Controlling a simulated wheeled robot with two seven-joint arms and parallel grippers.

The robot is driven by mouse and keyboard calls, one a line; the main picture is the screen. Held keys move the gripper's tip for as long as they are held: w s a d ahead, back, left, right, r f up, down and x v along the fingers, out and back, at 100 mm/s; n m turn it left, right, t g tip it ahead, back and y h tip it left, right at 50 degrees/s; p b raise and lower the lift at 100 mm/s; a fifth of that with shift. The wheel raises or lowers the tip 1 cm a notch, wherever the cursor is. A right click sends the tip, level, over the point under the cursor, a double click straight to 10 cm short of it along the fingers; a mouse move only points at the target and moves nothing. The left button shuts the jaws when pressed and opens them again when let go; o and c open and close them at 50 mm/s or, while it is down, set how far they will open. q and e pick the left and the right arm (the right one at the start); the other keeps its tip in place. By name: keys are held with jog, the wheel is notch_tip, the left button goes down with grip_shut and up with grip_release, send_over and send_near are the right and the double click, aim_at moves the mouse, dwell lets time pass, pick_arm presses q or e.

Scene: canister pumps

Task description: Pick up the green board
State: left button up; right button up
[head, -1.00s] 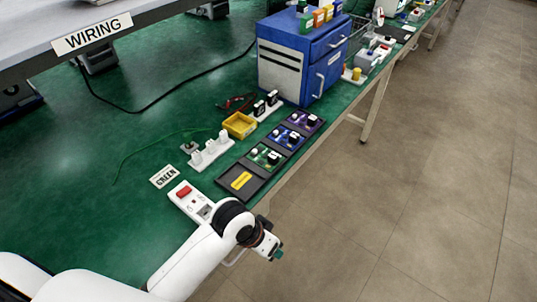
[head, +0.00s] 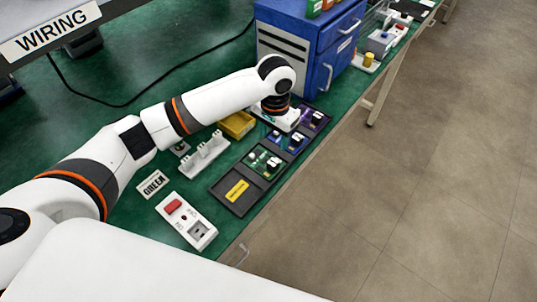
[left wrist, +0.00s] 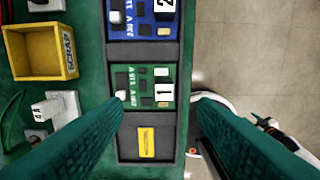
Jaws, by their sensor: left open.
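The green board (head: 264,160) lies in a compartment of a dark tray (head: 228,206), between an empty front compartment with a yellow label and the blue board (head: 289,139). In the left wrist view the green board (left wrist: 146,88) carries a white block marked 1 and a white knob. My left gripper (head: 284,117) hangs over the tray in the head view; its fingertips are hard to make out there. In the left wrist view my left gripper (left wrist: 160,103) is open and empty, its green fingers on either side of the tray, with the green board showing between and beyond them.
A purple board (head: 317,119) sits at the tray's far end. A blue cabinet (head: 322,50) stands behind. The table edge is close on the right.

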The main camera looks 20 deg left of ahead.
aim_at(273, 162)
pick_arm(q)
jog(key=f, duration=0.2)
jog(key=s+f, duration=0.1)
jog(key=shift+f, duration=0.35)
jog(key=shift+w+f, duration=0.2)
jog(key=shift+f, duration=0.15)
jog(key=f, duration=0.1)
jog(key=f+p, duration=0.1)
jog(key=f, duration=0.2)
jog(key=shift+s+d, duration=0.15)
jog(key=shift+s, duration=0.1)
jog(key=shift+f, duration=0.6)
jog(key=c, duration=1.1)
pick_arm(e)
jog(key=s, duration=0.1)
jog(key=s+r, duration=0.1)
jog(key=s, duration=0.1)
jog(key=shift+s+d+r+g, duration=0.2)
jog(key=shift+d+g, duration=0.1)
jog(key=shift+d, duration=0.1)
